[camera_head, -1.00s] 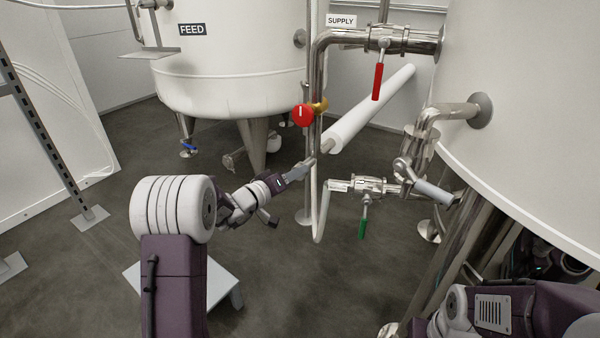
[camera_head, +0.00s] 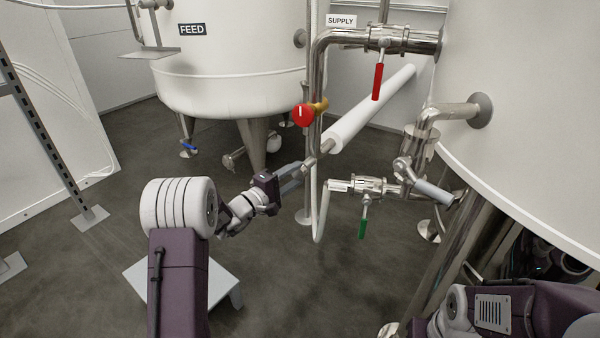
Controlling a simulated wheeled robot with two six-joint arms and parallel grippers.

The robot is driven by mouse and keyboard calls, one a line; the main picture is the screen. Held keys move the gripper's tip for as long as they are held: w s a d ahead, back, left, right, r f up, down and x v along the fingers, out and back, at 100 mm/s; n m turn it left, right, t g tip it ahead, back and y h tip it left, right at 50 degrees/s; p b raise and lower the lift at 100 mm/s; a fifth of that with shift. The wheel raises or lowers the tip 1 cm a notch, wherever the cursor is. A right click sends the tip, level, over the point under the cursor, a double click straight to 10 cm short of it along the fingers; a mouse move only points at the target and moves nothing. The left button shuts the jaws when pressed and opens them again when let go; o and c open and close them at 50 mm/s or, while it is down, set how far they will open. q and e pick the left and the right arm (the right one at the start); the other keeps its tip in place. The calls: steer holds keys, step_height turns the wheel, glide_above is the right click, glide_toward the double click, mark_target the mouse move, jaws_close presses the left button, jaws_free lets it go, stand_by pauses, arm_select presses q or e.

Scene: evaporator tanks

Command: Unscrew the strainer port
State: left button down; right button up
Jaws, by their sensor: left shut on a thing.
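A long white tube (camera_head: 372,108) slants behind the supply pipe, and a small metal fitting at its near lower end (camera_head: 311,161) appears to be the strainer port. My left gripper (camera_head: 302,167) comes in from the left with its fingers at this fitting and is shut on it. The fingers and the vertical pipe partly hide the fitting, so its threads cannot be seen. My right arm shows at the bottom right, but its gripper is out of view.
The vertical supply pipe (camera_head: 317,75) with a red knob (camera_head: 303,115) stands close to my left gripper. A red-handled valve (camera_head: 378,80) is above, a green-handled valve (camera_head: 363,220) to the lower right. A white tank (camera_head: 530,110) fills the right; open floor lies below.

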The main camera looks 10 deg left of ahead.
arm_select(q)
steer(key=n+t, duration=0.1)
steer(key=n, duration=0.4)
steer(key=shift+f, duration=0.1)
steer(key=n+t, duration=0.1)
steer(key=n, duration=0.4)
steer(key=shift+d+y+p, duration=0.1)
steer(key=shift+y+p, duration=0.2)
steer(key=shift+p, duration=0.1)
steer(key=shift+f+n, duration=0.1)
steer(key=shift+n, duration=0.4)
steer(key=n+p, duration=0.1)
steer(key=n, duration=0.1)
steer(key=shift+n+y, duration=0.3)
steer(key=shift+n, duration=0.1)
steer(key=shift+d+n+t+p, duration=0.1)
steer(key=shift+n+t+p, duration=0.2)
steer(key=shift+n, duration=0.8)
steer(key=shift+n+y, duration=0.3)
steer(key=shift+n, duration=0.3)
steer(key=c, duration=1.1)
jaws_free()
